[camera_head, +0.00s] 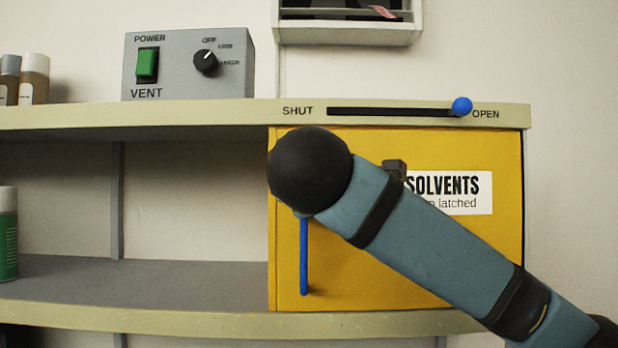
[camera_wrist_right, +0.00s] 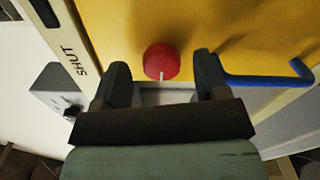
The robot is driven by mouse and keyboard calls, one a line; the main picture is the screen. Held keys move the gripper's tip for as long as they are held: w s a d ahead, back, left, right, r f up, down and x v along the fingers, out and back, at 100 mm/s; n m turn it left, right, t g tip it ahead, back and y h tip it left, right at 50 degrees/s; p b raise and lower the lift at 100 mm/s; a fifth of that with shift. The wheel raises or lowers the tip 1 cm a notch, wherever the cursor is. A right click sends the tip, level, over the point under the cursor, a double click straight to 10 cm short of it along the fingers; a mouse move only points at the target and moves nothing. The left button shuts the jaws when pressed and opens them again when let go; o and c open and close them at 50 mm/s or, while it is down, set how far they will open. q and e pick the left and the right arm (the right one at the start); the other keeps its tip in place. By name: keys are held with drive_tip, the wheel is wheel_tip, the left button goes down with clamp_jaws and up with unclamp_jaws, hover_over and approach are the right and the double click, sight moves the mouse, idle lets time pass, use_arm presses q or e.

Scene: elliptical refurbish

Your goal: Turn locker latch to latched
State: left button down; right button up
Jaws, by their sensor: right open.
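The yellow locker door (camera_head: 480,260) is closed flush in the shelf unit and carries a white label (camera_head: 455,193) reading "SOLVENTS". A round red latch knob (camera_wrist_right: 161,62) on the yellow door shows in the right wrist view, its short white mark toward the bottom of that picture. My right gripper (camera_wrist_right: 161,63) is open, with one finger on each side of the knob; contact cannot be told. In the head view my right arm hides the knob and gripper. A blue door handle (camera_head: 304,256) hangs below them and also shows in the wrist view (camera_wrist_right: 270,79). My left gripper is out of view.
Above the door is a SHUT/OPEN slider with a blue knob (camera_head: 462,106) at the OPEN end. A grey vent box (camera_head: 188,75) stands on the shelf top. A green can (camera_head: 8,240) stands at far left. The open shelf bay left of the locker is mostly empty.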

drive_tip(key=s+b, duration=0.4)
drive_tip(key=s, duration=0.8)
drive_tip(key=shift+s+b, duration=0.4)
drive_tip(key=shift+f, duration=0.1)
